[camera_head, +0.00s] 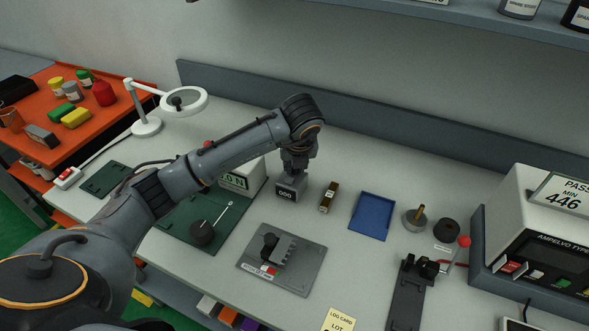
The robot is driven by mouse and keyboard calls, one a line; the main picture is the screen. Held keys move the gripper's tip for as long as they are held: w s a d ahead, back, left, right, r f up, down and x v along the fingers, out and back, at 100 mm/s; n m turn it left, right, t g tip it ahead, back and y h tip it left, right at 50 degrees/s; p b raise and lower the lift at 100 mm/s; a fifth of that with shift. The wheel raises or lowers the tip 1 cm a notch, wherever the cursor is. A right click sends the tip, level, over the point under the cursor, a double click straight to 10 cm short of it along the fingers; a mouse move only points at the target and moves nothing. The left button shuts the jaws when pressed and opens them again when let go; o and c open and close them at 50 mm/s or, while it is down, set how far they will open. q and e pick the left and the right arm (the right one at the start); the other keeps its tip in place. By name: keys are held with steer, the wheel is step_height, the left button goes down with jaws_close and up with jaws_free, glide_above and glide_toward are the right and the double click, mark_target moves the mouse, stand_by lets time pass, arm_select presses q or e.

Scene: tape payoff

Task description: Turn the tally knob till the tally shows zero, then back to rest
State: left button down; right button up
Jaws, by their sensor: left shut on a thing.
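The tally (287,191) is a small dark box on the pale bench, near the middle of the view. Its white-on-dark readout looks like 000, though the digits are small. My left arm comes in from the left, and its gripper (293,170) points down right over the tally. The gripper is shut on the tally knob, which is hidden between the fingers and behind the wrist. My right gripper is not in view.
A white box (243,178) stands just left of the tally. A small brown-and-black piece (329,197) and a blue tray (372,215) lie to the right. A grey fixture plate (308,276) is in front. A large tester (545,225) stands at far right.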

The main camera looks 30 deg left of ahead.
arm_select(q)
steer(key=shift+w+d+n+g+y+b, duration=0.1)
steer(key=shift+n+g+y+b, duration=0.3)
steer(key=shift+n, duration=0.6)
steer(key=c, duration=1.3)
jaws_free()
steer(key=v, duration=1.2)
